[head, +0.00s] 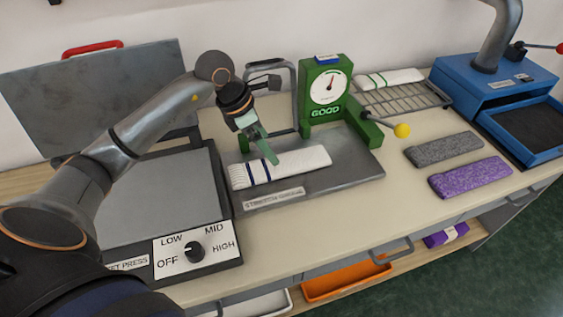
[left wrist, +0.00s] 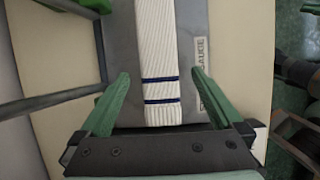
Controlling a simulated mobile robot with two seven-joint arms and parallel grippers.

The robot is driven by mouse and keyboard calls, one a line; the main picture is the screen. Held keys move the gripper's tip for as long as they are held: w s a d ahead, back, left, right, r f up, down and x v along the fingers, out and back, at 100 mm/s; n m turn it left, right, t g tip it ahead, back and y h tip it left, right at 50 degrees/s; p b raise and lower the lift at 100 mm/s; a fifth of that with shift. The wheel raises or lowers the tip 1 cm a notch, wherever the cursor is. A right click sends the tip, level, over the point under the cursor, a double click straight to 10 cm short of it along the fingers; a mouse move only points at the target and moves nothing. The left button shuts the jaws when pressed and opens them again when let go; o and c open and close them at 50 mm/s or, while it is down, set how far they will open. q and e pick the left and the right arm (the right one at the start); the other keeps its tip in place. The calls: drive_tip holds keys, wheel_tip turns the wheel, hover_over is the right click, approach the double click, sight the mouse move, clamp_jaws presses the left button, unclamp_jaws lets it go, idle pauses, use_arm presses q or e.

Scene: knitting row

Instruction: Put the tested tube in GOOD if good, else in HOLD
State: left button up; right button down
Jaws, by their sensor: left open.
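The white ribbed tube (head: 290,165) with dark blue bands near one end lies flat on the grey plate (head: 345,168) of the green gauge (head: 325,85). The gauge's panel reads GOOD in light letters under a round dial, whose red needle points up and slightly right. My left gripper (head: 262,152) is open over the tube's banded end. In the left wrist view its green fingers (left wrist: 159,76) stand on either side of the tube (left wrist: 160,85), apart from it. I see no bin labelled GOOD or HOLD.
A press (head: 150,200) with a raised lid and a dial set by OFF stands left. A wire rack (head: 405,97) holds a green-striped white tube (head: 390,79). Grey (head: 443,149) and purple (head: 470,178) tubes lie right, near a blue machine (head: 495,85). An orange tray (head: 345,280) sits below.

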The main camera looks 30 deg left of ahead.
sight(280, 166)
use_arm(q)
drive_tip(key=p+x, duration=0.1)
drive_tip(key=x, duration=0.7)
drive_tip(key=shift+a+f, duration=0.15)
drive_tip(key=c, duration=1.2)
